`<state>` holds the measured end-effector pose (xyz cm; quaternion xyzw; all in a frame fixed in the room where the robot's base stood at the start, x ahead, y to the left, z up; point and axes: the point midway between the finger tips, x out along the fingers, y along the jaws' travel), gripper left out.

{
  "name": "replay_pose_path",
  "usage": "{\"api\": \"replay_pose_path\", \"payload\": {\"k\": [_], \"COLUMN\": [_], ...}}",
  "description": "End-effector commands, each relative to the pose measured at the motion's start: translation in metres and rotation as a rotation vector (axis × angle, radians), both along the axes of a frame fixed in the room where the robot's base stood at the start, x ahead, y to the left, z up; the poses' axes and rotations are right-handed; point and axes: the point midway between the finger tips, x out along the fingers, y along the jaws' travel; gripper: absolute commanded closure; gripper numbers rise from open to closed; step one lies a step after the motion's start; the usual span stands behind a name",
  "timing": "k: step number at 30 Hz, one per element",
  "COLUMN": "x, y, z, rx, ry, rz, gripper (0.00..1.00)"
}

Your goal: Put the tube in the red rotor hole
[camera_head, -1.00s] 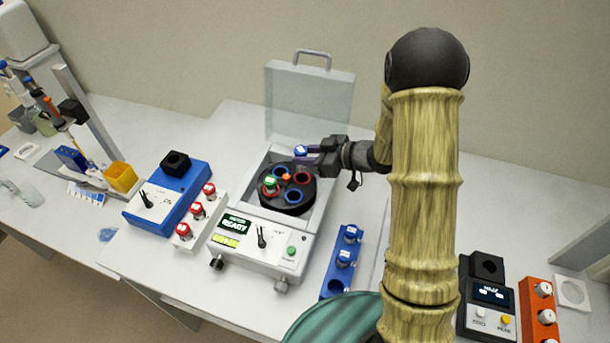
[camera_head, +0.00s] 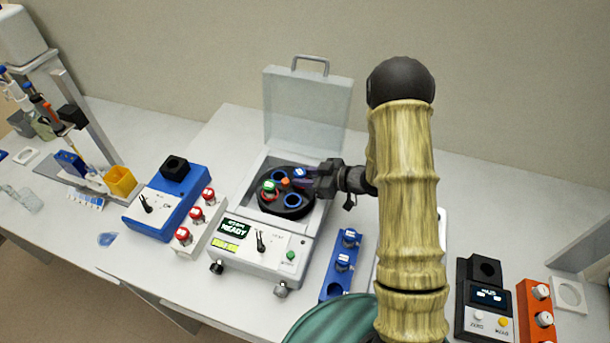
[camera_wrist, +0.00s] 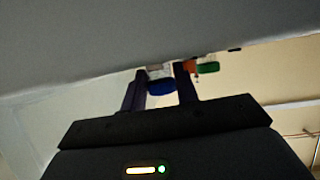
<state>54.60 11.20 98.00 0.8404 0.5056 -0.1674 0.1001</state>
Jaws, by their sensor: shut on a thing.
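My gripper (camera_head: 307,179) is shut on a tube with a blue cap (camera_head: 299,173), over the right side of the dark rotor (camera_head: 270,207). The cap also shows between the fingers in the wrist view (camera_wrist: 160,86). The tube's body and lower end are hidden, so I cannot tell whether it is in a hole. The red-ringed hole on that side is covered by the gripper and tube. A green-capped tube (camera_head: 269,186) stands in another red-ringed hole at the left. Two blue-ringed holes (camera_head: 292,200) look empty.
The centrifuge (camera_head: 262,250) has its clear lid (camera_head: 305,105) raised behind the rotor.

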Motion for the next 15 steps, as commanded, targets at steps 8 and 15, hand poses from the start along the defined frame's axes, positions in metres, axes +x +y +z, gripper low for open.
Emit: {"api": "replay_pose_path", "payload": {"k": [8, 15], "x": [0.0001, 0.0001], "y": [0.0000, 0.0001], "z": [-0.0021, -0.0025], "rx": [0.000, 0.000], "ry": [0.000, 0.000], "rz": [0.000, 0.000], "gripper": [0.91, 0.48]}}
